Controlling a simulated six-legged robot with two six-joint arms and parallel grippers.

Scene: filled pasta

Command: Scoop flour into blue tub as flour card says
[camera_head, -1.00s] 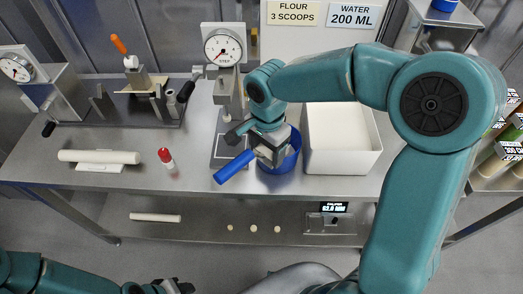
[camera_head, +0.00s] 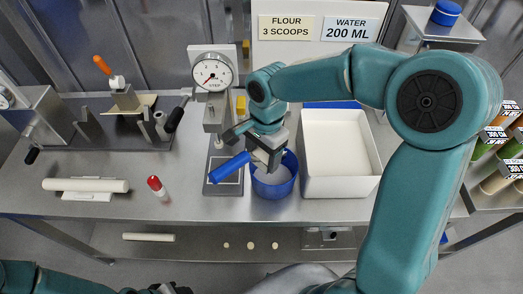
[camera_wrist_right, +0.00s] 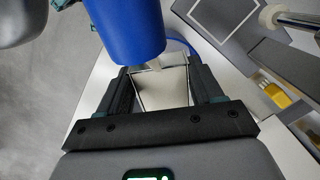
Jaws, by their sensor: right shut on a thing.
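The flour card (camera_head: 286,27) reads "FLOUR 3 SCOOPS". The blue tub (camera_head: 272,190) stands on the bench, with whitish matter showing inside. My right gripper (camera_head: 268,158) is over the tub, shut on the scoop, whose blue handle (camera_head: 229,167) points down and left. In the right wrist view the handle (camera_wrist_right: 127,25) is close above my gripper (camera_wrist_right: 165,90), with a pale piece between the fingers. My left gripper (camera_head: 170,289) is cut off at the bottom edge.
A dial press (camera_head: 213,75) stands just left of the tub. The water card (camera_head: 352,29) reads 200 ML. Bare bench lies between bottle and press.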

